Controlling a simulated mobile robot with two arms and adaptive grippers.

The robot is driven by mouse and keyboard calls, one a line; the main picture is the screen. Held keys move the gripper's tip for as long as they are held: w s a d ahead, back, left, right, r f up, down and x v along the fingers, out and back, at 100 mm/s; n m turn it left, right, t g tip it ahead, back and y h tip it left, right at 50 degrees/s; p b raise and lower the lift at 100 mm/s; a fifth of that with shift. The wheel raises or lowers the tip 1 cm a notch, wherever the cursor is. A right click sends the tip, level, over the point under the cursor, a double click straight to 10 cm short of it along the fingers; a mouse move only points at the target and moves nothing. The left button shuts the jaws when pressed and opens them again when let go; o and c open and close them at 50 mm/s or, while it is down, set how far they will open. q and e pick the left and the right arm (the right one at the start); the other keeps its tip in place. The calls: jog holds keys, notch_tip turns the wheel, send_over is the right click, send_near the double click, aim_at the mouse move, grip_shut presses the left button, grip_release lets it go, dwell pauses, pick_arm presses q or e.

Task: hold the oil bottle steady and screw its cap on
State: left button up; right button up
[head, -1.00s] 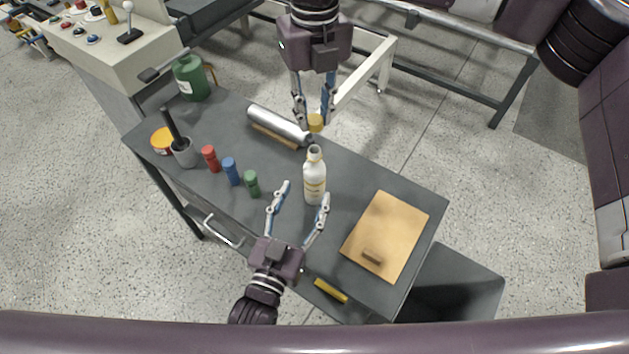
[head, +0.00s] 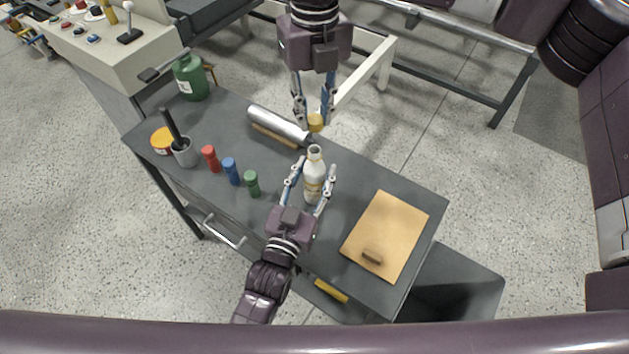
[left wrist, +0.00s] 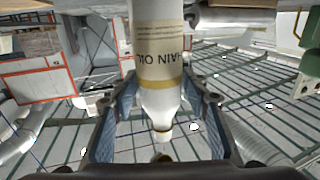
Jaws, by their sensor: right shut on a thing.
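The white oil bottle (head: 313,186) stands upright and uncapped on the dark bench, its neck open at the top. My left gripper (head: 314,170) has a finger on either side of the bottle. In the left wrist view the bottle (left wrist: 158,40), with part of its label reading "HAIN OIL", lies between the fingers with gaps showing beside it, so the gripper is open. My right gripper (head: 314,122) is shut on the yellow cap (head: 315,119), held apart from the bottle, just beyond its neck in the head view.
A silver cylinder (head: 278,124) lies behind the bottle. Red (head: 210,158), blue (head: 231,170) and green (head: 252,183) cylinders stand to the left. A tan board (head: 387,230) lies to the right. A grey cup (head: 184,152) and green canister (head: 190,78) stand farther left.

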pick_arm(q)
grip_shut()
pick_arm(e)
jog(key=shift+f, duration=2.5)
jog(key=shift+f, duration=0.1)
jog(key=shift+f, duration=0.8)
jog(key=shift+f, duration=0.6)
